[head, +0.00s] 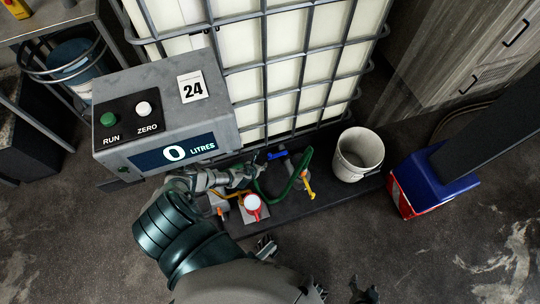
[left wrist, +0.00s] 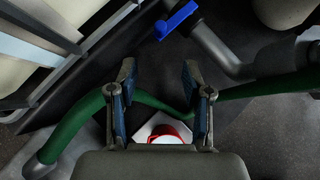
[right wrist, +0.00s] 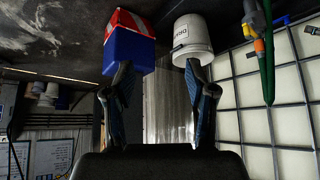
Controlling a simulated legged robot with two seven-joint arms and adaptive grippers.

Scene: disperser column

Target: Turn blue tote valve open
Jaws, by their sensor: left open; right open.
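The blue valve handle (head: 278,155) sits on a grey pipe at the foot of the caged tote (head: 290,60). The left wrist view shows the handle (left wrist: 176,21) at the top, beyond and apart from my left fingertips. My left gripper (head: 248,173) is just left of the handle in the head view; its two fingers stand apart in the left wrist view (left wrist: 161,82), with nothing held. A green hose (left wrist: 152,99) runs behind the fingers. My right gripper (head: 364,294) is low in the head view, far from the valve; the right wrist view shows it open and empty (right wrist: 161,82).
A yellow-handled valve (head: 308,187) and a red-and-white fitting (head: 253,207) are near the blue handle. A white bucket (head: 358,154) and a blue-and-red box (head: 428,187) stand to the right. The display box (head: 160,110) reads 0 litres. Floor is clear at lower right.

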